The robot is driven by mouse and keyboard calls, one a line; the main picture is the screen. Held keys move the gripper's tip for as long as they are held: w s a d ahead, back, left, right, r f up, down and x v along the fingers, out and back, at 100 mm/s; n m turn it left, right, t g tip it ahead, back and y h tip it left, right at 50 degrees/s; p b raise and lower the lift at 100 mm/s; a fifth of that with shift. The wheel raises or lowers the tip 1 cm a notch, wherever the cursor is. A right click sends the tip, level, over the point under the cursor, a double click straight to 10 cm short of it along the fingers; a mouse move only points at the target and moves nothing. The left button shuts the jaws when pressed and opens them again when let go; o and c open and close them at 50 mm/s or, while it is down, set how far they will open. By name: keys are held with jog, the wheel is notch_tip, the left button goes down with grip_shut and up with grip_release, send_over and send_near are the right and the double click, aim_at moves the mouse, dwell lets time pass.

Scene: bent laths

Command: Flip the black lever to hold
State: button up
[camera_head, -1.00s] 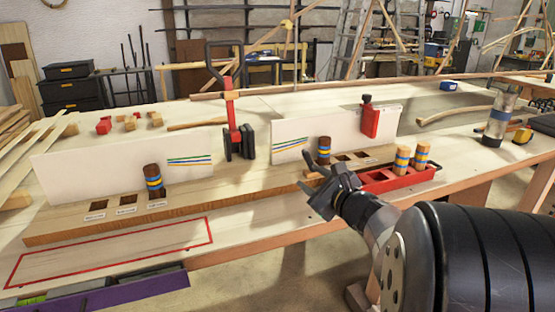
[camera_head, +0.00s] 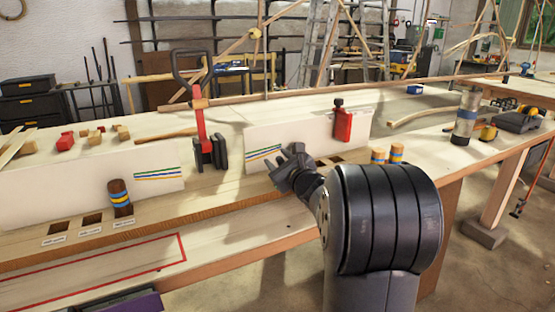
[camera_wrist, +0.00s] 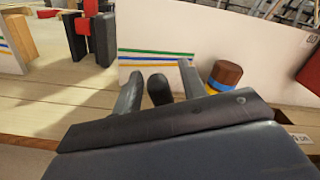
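A red clamp (camera_head: 201,125) with a black looped handle (camera_head: 178,68) and black jaws stands upright between two white boards on the bench. A red block (camera_head: 343,126) with a black knob (camera_head: 338,102) sits at the top edge of the right white board (camera_head: 260,138). I cannot tell which black part is the lever. My gripper (camera_head: 291,160) is in front of the right board, near its striped lines. In the wrist view its fingers (camera_wrist: 160,88) stand apart; a dark rounded shape between them is unclear. A brown-topped peg (camera_wrist: 226,74) is just right of the fingers.
A banded peg (camera_head: 119,198) stands in a labelled row of square holes before the left board (camera_head: 60,195). Two lighter pegs (camera_head: 387,155) stand behind my arm. A metal cylinder (camera_head: 466,118) is at the right. The red-outlined area (camera_head: 180,250) in front is bare.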

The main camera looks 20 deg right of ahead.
jog(key=shift+w, duration=0.25)
jog(key=shift+c, duration=0.4)
grip_shut()
